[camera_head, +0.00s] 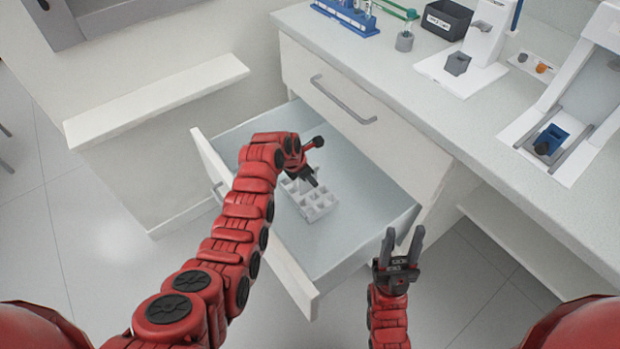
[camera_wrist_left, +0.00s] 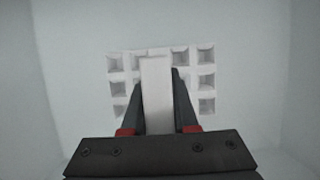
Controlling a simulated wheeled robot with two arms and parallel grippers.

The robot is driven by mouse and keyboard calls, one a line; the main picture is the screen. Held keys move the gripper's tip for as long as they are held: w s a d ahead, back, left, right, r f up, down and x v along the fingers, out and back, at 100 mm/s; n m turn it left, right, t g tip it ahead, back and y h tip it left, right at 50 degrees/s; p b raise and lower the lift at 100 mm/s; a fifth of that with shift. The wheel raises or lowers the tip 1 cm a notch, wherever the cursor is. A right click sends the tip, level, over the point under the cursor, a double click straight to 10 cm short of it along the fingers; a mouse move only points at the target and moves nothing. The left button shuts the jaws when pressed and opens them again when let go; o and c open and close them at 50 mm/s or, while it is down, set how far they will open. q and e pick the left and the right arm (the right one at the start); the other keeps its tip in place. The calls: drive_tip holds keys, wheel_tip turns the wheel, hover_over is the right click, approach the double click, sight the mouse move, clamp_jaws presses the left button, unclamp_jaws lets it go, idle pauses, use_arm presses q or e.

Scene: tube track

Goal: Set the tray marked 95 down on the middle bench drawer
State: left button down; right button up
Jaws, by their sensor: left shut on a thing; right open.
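A small white tray (camera_head: 318,205) with square compartments is inside the open drawer (camera_head: 356,235), near the middle of its floor. My left gripper (camera_head: 308,178) is over the tray and shut on its raised white middle handle. In the left wrist view the tray (camera_wrist_left: 207,82) shows compartments on both sides of the handle (camera_wrist_left: 155,85), between my left gripper's fingers (camera_wrist_left: 157,100). I cannot tell whether the tray touches the drawer floor. No number is readable on it. My right gripper (camera_head: 402,245) is open and empty, in front of the drawer's right side.
A closed drawer with a grey handle (camera_head: 343,100) is above the open one. The bench top (camera_head: 440,110) holds a blue rack (camera_head: 346,16), a black bin (camera_head: 446,19) and white devices. A white ledge (camera_head: 155,98) is at the left. The open drawer's floor around the tray is clear.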

use_arm(q)
drive_tip(key=shift+f, duration=0.3)
drive_tip(key=shift+r, duration=0.1)
drive_tip(key=shift+p, duration=0.55)
drive_tip(key=shift+f, duration=0.2)
drive_tip(key=shift+f+p, duration=0.3)
drive_tip(key=shift+f, duration=0.05)
drive_tip(key=shift+f, duration=0.3)
idle(0.4)
drive_tip(key=c, duration=0.6)
unclamp_jaws()
